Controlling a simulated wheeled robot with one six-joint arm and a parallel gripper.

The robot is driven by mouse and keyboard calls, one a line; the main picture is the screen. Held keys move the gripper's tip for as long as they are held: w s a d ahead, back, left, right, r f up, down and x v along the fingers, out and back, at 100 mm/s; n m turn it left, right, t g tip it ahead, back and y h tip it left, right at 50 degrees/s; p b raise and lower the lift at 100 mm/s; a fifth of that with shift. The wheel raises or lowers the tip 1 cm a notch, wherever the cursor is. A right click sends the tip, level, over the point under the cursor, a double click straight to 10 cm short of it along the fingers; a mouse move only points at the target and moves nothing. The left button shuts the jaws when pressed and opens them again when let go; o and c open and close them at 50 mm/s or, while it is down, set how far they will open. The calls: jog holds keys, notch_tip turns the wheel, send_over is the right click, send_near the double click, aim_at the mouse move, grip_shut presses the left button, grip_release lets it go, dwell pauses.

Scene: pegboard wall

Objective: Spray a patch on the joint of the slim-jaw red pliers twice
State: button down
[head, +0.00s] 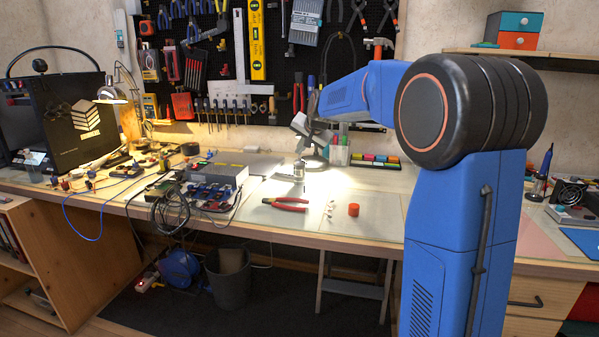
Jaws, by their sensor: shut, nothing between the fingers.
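Other red-handled pliers (298,98) hang on the pegboard. My gripper (301,150) is small in view, above the bench and behind the lying pliers; it is shut and empty. A small metallic cylinder (298,169) stands below it; I cannot tell whether it is a spray bottle. A red round object (353,210) sits right of the pliers.
Small white pieces (330,208) lie between the pliers and the red object. A grey box with cables (215,178) stands to the left. A pen holder (339,155) and a row of coloured blocks (375,158) stand behind. The mat's right part is clear.

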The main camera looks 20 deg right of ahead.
jog(key=shift+r, duration=0.5)
jog(key=shift+r, duration=0.1)
jog(key=shift+r, duration=2.9)
jog(key=shift+s, duration=0.1)
jog(key=n+g, duration=0.1)
jog(key=n, duration=0.1)
send_near(301, 162)
jog(key=s+a+r, duration=0.3)
jog(key=s+a, duration=0.1)
jog(key=s, duration=0.2)
jog(key=s+a+f+n+g, duration=0.1)
jog(key=s+f, duration=0.2)
jog(key=s, duration=0.6)
jog(key=s+a+f+n, duration=0.15)
jog(key=s+f, duration=0.25)
jog(key=s, duration=0.5)
jog(key=s+a+f+n+g, duration=0.1)
jog(key=s+f+n, duration=0.15)
jog(key=s, duration=0.75)
jog(key=s+f+n+g, duration=0.1)
jog(key=s+f, duration=0.9)
jog(key=s, duration=0.3)
jog(key=shift+s+f+n, duration=0.3)
